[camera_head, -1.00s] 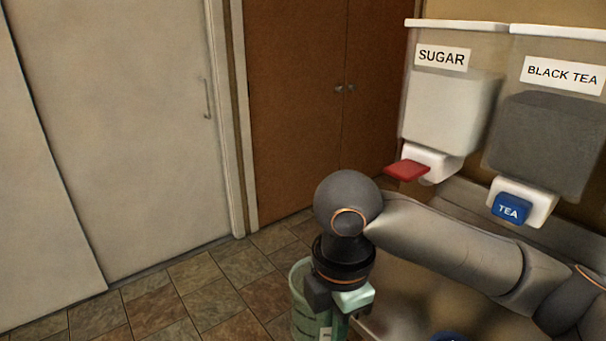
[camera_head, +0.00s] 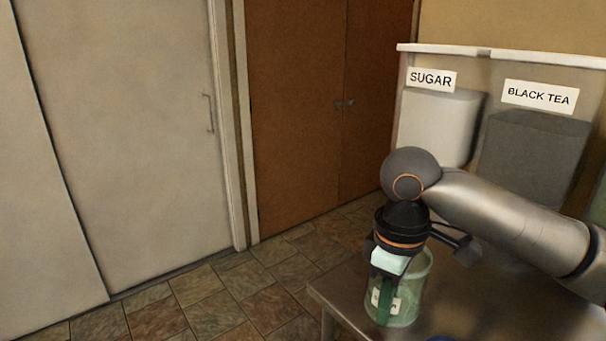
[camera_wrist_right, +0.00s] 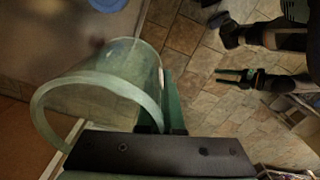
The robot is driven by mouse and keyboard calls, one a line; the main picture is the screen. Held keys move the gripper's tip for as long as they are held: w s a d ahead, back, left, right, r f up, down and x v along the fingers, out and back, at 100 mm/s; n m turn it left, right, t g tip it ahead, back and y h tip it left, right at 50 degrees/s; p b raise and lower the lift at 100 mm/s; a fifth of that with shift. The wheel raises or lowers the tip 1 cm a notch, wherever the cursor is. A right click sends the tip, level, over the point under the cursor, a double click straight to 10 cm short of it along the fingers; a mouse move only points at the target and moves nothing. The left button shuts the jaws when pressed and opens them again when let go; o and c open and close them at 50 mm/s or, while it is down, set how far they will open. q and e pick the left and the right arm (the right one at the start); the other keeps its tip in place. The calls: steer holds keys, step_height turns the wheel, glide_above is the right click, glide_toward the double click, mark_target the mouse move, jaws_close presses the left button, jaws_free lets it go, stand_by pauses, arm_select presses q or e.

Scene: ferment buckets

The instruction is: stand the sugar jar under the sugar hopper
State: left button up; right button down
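The sugar jar (camera_head: 408,292) is a greenish clear jar with a handle and a white label, upright at the table's front left corner. My right gripper (camera_head: 388,272) is shut on its handle (camera_wrist_right: 172,100). I cannot tell whether the jar's base touches the table. The jar's open mouth (camera_wrist_right: 100,85) shows in the right wrist view, and it looks empty. The sugar hopper (camera_head: 438,125) stands behind, up and to the right of the jar; my arm hides its spout. My left gripper (camera_wrist_right: 238,77) shows small in the right wrist view, open and empty.
The black tea hopper (camera_head: 535,150) is right of the sugar hopper, its spout hidden by my right arm. The metal table (camera_head: 470,305) has bare room right of the jar. A blue object (camera_head: 443,338) is cut off at the bottom edge.

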steer(key=w+d+r+m+p, duration=0.1)
steer(key=w+d+r+m, duration=0.2)
steer(key=d+r+m, duration=0.5)
steer(key=s+f+m, duration=0.1)
steer(key=s+f, duration=0.3)
steer(key=f, duration=0.4)
steer(key=s+f+m, duration=0.1)
steer(key=s+f, duration=0.3)
steer(key=f, duration=0.5)
steer(key=shift+s+a+m, duration=0.2)
steer(key=shift+s+m, duration=0.2)
